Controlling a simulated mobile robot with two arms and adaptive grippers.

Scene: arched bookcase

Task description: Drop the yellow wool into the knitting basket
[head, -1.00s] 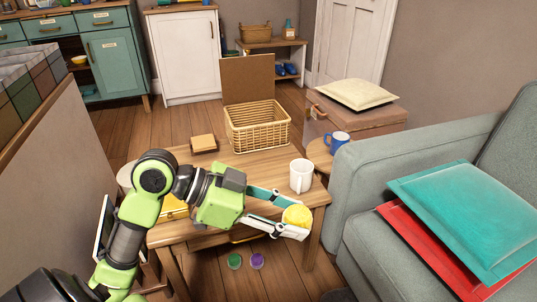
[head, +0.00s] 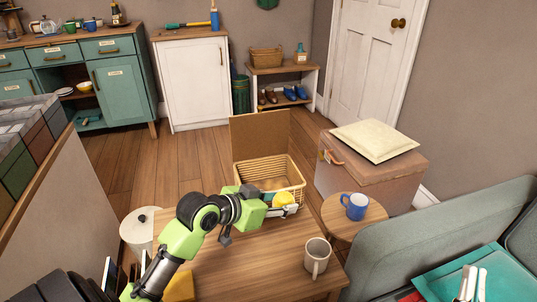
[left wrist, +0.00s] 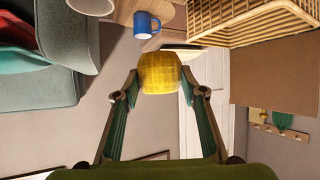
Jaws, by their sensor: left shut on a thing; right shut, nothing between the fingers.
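The yellow wool (head: 284,199) is a round yellow ball, held between the fingers of my left gripper (head: 284,208). The left wrist view shows the wool (left wrist: 160,73) gripped at the fingertips. The knitting basket (head: 298,180) is a light wicker box with its brown lid raised at the back. In the head view the wool overlaps the basket's front right part; its height over the rim is hard to tell. In the left wrist view the basket (left wrist: 265,24) lies apart from the wool, at upper right.
A white mug (head: 317,257) stands on the wooden table (head: 255,262). A blue mug (head: 355,206) stands on a round side table to the right. A brown chest (head: 370,175) with a cream cushion is behind it. The sofa (head: 440,225) fills the lower right.

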